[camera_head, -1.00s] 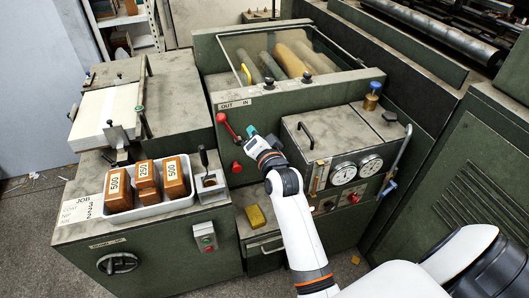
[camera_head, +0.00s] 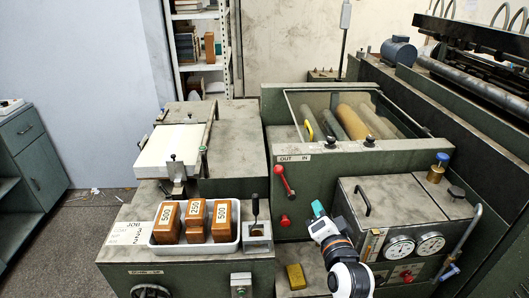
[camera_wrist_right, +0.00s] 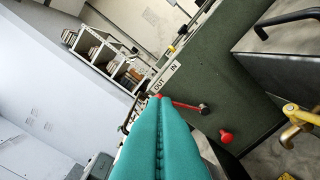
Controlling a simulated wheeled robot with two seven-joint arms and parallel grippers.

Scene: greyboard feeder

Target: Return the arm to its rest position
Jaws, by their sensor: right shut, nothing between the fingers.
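My right arm comes in from the bottom of the head view. Its gripper (camera_head: 318,209) has teal fingers, shut and empty, in front of the green machine's face. It is right of and below the red-knobbed lever (camera_head: 284,181) under the OUT/IN label, apart from it in the head view. In the right wrist view the two teal fingers (camera_wrist_right: 160,98) lie pressed together, pointing toward the OUT/IN label. The lever (camera_wrist_right: 187,105) shows just beyond their tips there. My left gripper is not in view.
A gauge panel (camera_head: 400,246) with a black handle and a brass-coloured part (camera_head: 437,171) stand at the right. A yellow block (camera_head: 296,277) lies below the gripper. Floor shows at the far left.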

